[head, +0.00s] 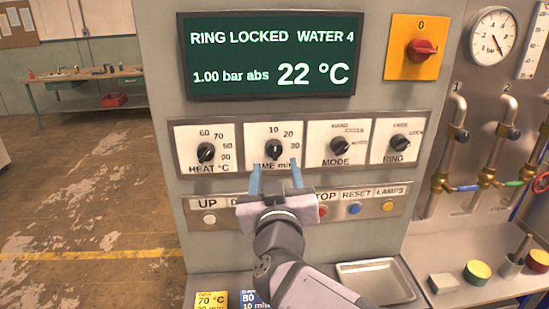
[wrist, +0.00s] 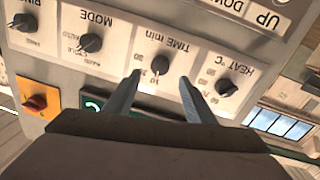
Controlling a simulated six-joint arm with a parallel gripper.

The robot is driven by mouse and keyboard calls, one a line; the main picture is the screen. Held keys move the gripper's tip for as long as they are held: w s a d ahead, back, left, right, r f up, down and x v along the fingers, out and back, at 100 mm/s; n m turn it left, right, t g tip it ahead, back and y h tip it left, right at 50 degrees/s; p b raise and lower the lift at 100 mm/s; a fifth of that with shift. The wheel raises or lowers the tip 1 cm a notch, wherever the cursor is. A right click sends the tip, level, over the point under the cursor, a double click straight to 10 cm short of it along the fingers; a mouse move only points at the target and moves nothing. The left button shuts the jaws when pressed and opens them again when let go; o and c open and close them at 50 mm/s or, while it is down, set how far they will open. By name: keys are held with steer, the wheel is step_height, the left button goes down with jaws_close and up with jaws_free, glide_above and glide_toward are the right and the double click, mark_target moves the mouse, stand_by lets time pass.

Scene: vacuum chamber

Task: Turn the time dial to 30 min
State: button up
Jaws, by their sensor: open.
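The time dial (head: 274,147) is a black knob on a white plate lettered "TIME min", with marks 10, 20 and 30 running from its top to its right. Its pointer looks roughly upward, near 10, but is too small to read surely. In the wrist view, which is upside down, the time dial (wrist: 160,64) shows between and beyond the fingertips. My gripper (head: 276,163) is open and empty, one blue-grey finger to each side, just below and in front of the dial. The fingers (wrist: 160,80) appear apart from the knob. The gripper hides part of the lettering.
The heat dial (head: 206,152) is on the left; the mode dial (head: 340,145) and ring dial (head: 399,142) are on the right. A button row (head: 355,208) runs below, partly behind my gripper. A green display (head: 272,56) above reads "RING LOCKED WATER 4" and 22 °C.

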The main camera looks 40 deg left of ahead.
mark_target(274, 153)
steer(key=shift+n, duration=0.4)
steer(key=shift+p+x, duration=1.45)
steer(key=shift+x, duration=2.2)
steer(key=c, duration=1)
